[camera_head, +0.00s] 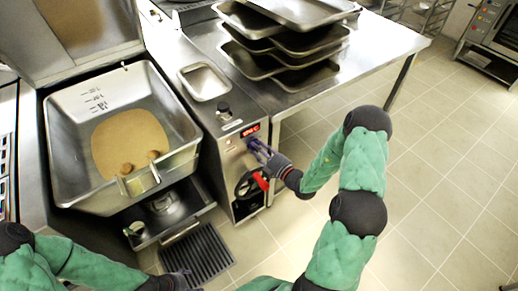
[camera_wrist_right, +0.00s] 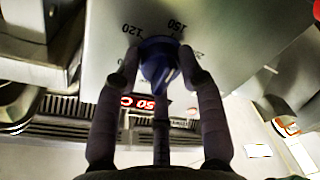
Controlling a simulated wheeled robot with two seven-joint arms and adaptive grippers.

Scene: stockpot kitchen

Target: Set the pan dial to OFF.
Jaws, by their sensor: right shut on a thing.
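The pan dial is a blue knob (camera_wrist_right: 158,62) on a pale metal panel in the wrist view. Numbers including 120 and 150 are printed around it. My right gripper (camera_wrist_right: 160,68) is shut on the dial, with fingers on both sides of it. In the head view my right gripper (camera_head: 260,151) reaches the front of the control column (camera_head: 232,150) and covers the dial. A lit red display (camera_wrist_right: 145,103) is beside the dial. My left gripper (camera_head: 178,282) is at the bottom edge of the head view, partly cut off, its fingers unclear.
A large square pan (camera_head: 65,105) with its lid raised is left of the column. A black handwheel with a red grip (camera_head: 248,186) is just below my right gripper. Stacked metal trays (camera_head: 285,68) stand on a steel table (camera_head: 380,45). The tiled floor (camera_head: 450,165) at right is clear.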

